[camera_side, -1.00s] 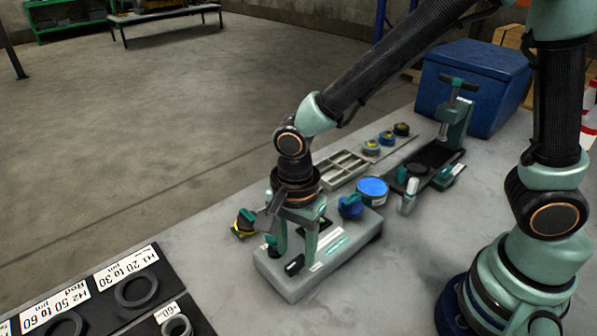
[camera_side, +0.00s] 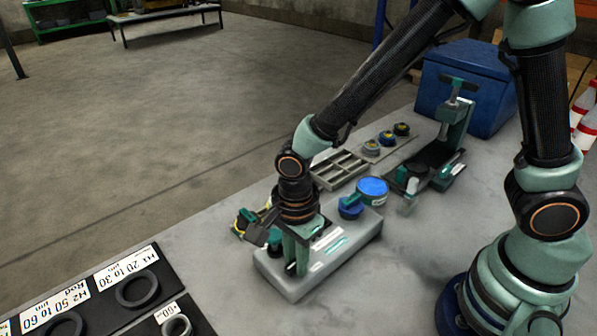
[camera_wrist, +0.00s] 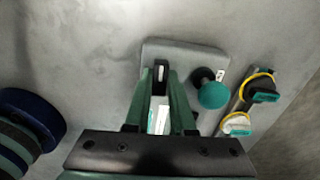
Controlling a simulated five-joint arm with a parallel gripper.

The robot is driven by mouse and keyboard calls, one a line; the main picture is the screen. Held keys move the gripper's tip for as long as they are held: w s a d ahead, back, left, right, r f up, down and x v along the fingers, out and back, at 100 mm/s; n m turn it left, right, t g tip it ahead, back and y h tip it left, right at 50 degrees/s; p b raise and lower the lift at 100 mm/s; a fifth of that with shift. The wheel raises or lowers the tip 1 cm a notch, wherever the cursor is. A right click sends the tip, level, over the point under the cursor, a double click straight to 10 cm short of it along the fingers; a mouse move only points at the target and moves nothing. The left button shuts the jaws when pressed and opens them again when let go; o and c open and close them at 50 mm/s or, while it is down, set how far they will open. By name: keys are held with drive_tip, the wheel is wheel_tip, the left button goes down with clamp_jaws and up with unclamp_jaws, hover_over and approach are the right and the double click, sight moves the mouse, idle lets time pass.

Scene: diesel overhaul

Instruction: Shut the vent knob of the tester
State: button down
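The tester (camera_side: 330,258) is a pale grey-green box on the bench, with white and teal labels on top. My gripper (camera_side: 297,268) points down over its near left end. In the wrist view, the two teal fingers of my gripper (camera_wrist: 161,82) stand on either side of a small black and white piece (camera_wrist: 160,76) on the tester (camera_wrist: 205,55). This piece looks like the vent knob. The fingers are apart, with the piece in the narrow gap at their tips. Whether they press on it I cannot tell. In the side view the fingers hide it.
A teal ball on a black stem (camera_wrist: 213,95) stands close right of the fingers in the wrist view. Yellow-ringed parts (camera_wrist: 258,88) lie beyond it. A blue-topped round can (camera_side: 372,190), a divided tray (camera_side: 340,170) and a press (camera_side: 455,125) stand behind. Black ring boards (camera_side: 100,290) lie at left.

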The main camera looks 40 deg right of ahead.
drive_tip(key=n, duration=0.4)
drive_tip(key=shift+n, duration=0.4)
drive_tip(key=n, duration=0.4)
drive_tip(key=shift+n, duration=0.3)
